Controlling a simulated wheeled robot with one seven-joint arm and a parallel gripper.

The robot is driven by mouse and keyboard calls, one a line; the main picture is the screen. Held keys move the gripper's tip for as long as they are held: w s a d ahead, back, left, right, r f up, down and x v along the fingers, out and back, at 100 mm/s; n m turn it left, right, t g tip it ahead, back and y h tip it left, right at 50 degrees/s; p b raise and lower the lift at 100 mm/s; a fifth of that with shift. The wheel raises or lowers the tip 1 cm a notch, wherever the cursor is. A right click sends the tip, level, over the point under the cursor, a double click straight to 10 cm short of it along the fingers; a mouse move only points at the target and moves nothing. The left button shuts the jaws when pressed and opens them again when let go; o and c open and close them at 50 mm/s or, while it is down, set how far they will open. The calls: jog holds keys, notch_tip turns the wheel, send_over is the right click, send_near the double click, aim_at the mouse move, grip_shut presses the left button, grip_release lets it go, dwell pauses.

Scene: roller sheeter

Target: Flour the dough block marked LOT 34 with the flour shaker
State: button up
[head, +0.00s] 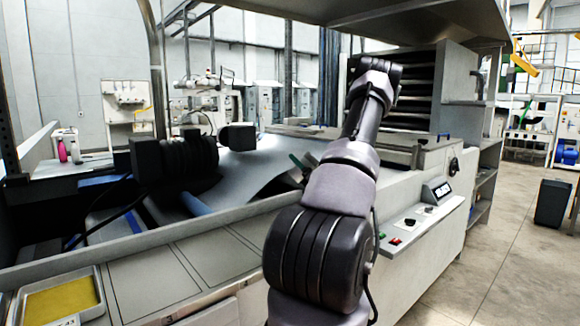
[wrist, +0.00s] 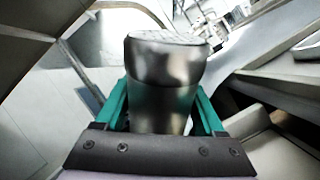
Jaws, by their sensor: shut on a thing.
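My gripper (wrist: 160,100) is shut on a metallic shaker (wrist: 163,68), held between its green fingers in the wrist view. The shaker has a pale, rounded top. In the head view, the green fingers of my gripper (head: 299,163) show beside my arm, above the sheeter's bed, and my arm hides most of the gripper and shaker. No block marked LOT 34 can be made out in either view.
The sheeter (head: 420,250) has a control panel at right. A pink bottle (head: 61,150) stands far left.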

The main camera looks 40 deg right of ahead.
jog(key=n+g+y, duration=0.1)
jog(key=n, duration=0.2)
jog(key=r+n+g+y, duration=0.1)
jog(key=n, duration=0.1)
jog(key=shift+a+n+y, duration=0.15)
jog(key=shift+n+y, duration=0.15)
jog(key=shift+n, duration=0.1)
jog(key=n+g, duration=0.2)
jog(key=n, duration=0.2)
jog(key=shift+w+a+r, duration=0.1)
jog(key=shift+r, duration=0.05)
